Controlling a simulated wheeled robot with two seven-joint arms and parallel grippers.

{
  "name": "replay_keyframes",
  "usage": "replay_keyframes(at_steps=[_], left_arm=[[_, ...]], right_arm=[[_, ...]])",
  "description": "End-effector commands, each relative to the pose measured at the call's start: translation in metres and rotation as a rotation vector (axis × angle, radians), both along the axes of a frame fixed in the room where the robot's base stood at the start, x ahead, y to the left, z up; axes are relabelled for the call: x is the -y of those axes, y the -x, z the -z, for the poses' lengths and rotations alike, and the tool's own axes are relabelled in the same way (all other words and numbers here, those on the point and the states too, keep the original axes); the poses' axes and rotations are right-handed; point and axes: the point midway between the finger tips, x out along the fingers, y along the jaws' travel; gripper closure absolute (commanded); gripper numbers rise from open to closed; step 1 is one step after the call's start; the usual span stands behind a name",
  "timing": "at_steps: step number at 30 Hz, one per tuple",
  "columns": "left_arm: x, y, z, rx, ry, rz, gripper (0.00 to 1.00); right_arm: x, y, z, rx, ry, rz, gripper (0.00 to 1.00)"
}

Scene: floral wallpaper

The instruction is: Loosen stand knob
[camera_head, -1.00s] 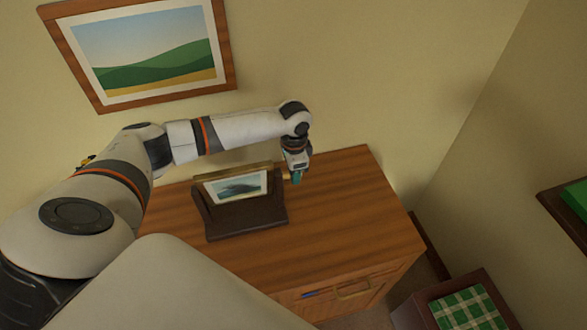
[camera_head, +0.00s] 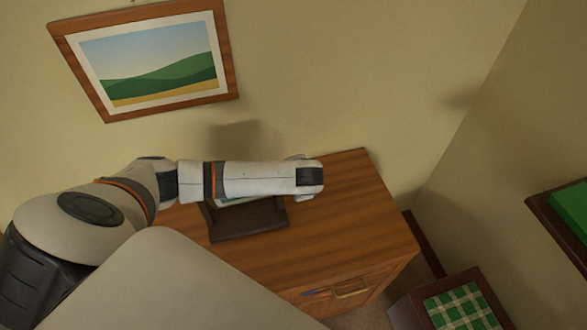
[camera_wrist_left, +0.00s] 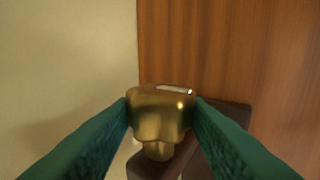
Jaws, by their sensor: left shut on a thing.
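The dark brown stand (camera_head: 250,222) is on the wooden dresser. My left arm covers its upper part and most of the picture on it. In the left wrist view, a rounded brass knob (camera_wrist_left: 160,122) sits between the green fingers of my left gripper (camera_wrist_left: 162,106), which is shut on it from both sides. Part of the dark stand (camera_wrist_left: 236,112) shows behind the knob. In the head view my left arm hides the knob and the gripper's fingers. My right gripper is in neither view.
The dresser top (camera_head: 345,215) is clear to the right of the stand. The wall is close behind, with a framed landscape (camera_head: 150,62) at upper left. A drawer (camera_head: 350,289) holds something blue. A box with green checked cloth (camera_head: 460,308) stands at lower right.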

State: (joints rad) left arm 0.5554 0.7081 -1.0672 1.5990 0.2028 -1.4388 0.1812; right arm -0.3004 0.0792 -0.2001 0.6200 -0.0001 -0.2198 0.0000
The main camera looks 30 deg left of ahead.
Motion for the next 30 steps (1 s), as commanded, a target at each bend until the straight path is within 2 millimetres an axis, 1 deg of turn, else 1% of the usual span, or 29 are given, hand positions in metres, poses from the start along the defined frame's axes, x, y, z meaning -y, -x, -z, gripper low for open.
replay_keyframes(at_steps=[1,9,15,22,30], left_arm=[[0.003,0.001,0.001,0.028,-0.030,0.001,0.82],[0.004,0.003,0.007,0.177,-0.207,-0.001,0.82],[0.004,0.004,0.009,0.258,-0.302,0.000,0.82],[0.005,0.004,0.009,0.314,-0.369,-0.001,0.82],[0.004,0.004,0.008,0.332,-0.392,0.000,0.82]], right_arm=[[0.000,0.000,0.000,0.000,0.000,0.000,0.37],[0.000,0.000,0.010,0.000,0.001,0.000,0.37],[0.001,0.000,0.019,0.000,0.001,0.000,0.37],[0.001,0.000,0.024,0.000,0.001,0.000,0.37],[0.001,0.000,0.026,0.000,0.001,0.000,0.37]])
